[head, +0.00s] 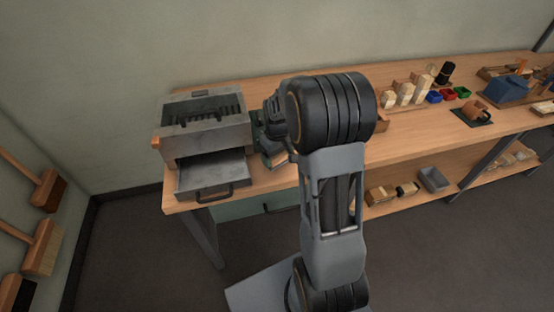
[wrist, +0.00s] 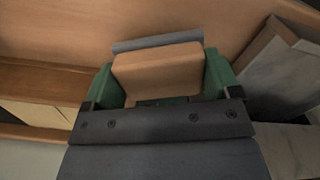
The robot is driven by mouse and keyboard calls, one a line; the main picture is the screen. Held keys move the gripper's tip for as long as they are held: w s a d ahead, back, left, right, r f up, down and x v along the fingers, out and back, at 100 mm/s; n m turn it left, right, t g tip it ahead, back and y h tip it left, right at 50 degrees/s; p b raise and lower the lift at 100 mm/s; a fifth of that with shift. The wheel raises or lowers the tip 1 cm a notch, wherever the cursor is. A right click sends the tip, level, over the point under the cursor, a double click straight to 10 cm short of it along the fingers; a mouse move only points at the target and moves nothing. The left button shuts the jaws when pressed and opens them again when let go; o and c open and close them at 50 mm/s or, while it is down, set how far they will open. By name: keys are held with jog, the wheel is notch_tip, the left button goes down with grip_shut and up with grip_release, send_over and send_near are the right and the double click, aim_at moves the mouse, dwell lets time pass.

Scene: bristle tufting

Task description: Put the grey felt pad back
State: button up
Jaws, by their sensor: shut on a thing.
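In the wrist view my gripper (wrist: 163,82) has its two green fingers closed on the sides of a tan wooden block. A thin grey layer, the grey felt pad (wrist: 157,42), shows along the block's far edge, and the two look like one piece. In the head view my gripper (head: 268,142) is just right of the grey metal machine (head: 205,135), over the workbench. My arm hides much of it, and the held piece cannot be made out there.
The machine's front drawer (head: 212,178) is pulled out at the bench's left end. Wooden blocks (head: 405,93), coloured bins (head: 449,94) and a brown mug-like thing (head: 478,114) stand on the right of the workbench (head: 411,134). A grey tray (head: 434,179) is on the lower shelf.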

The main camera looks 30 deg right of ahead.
jog(key=shift+f, duration=1)
jog(key=shift+f, duration=0.15)
jog(key=o, duration=0.7)
jog(key=shift+s, duration=0.1)
